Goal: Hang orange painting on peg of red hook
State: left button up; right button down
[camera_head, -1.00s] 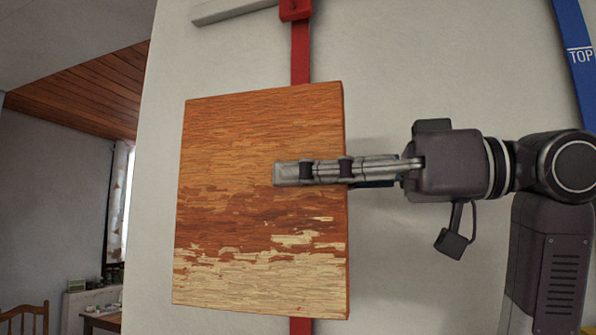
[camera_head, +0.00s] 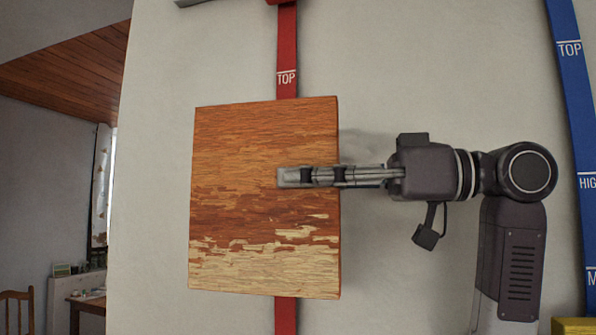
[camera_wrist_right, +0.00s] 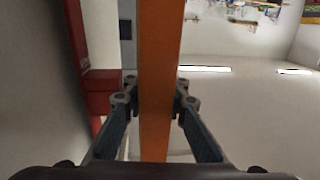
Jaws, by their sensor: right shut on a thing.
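The orange painting (camera_head: 265,225) is a thick square panel with orange, brown and cream streaks, held upright in front of the wall. My right gripper (camera_head: 300,177) is shut on its right edge, one finger across the front face. In the right wrist view the painting's orange edge (camera_wrist_right: 159,80) stands between the two fingers (camera_wrist_right: 157,100). The red strap (camera_head: 287,45) runs down the wall behind the painting, marked TOP above it. A red block (camera_wrist_right: 102,82), perhaps the red hook, shows beside the painting in the right wrist view. The peg cannot be made out. My left gripper is not in view.
A blue strap (camera_head: 569,80) with printed height marks hangs on the wall at the right. A yellow block (camera_head: 572,326) shows at the bottom right. A wooden table (camera_head: 88,304) and chair (camera_head: 17,310) stand far left. The wall between the straps is otherwise bare.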

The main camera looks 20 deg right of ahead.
jog(key=shift+w+d+f, duration=0.35)
jog(key=shift+w+d, duration=0.2)
jog(key=shift+w, duration=0.2)
jog(key=shift+w+d+f, duration=0.35)
jog(key=shift+w+d, duration=0.15)
jog(key=shift+w, duration=0.25)
jog(key=shift+f, duration=0.1)
jog(key=c, duration=1.7)
grip_release()
jog(key=shift+o, duration=0.2)
notch_tip(320, 180, up, 10)
jog(key=shift+f, duration=0.1)
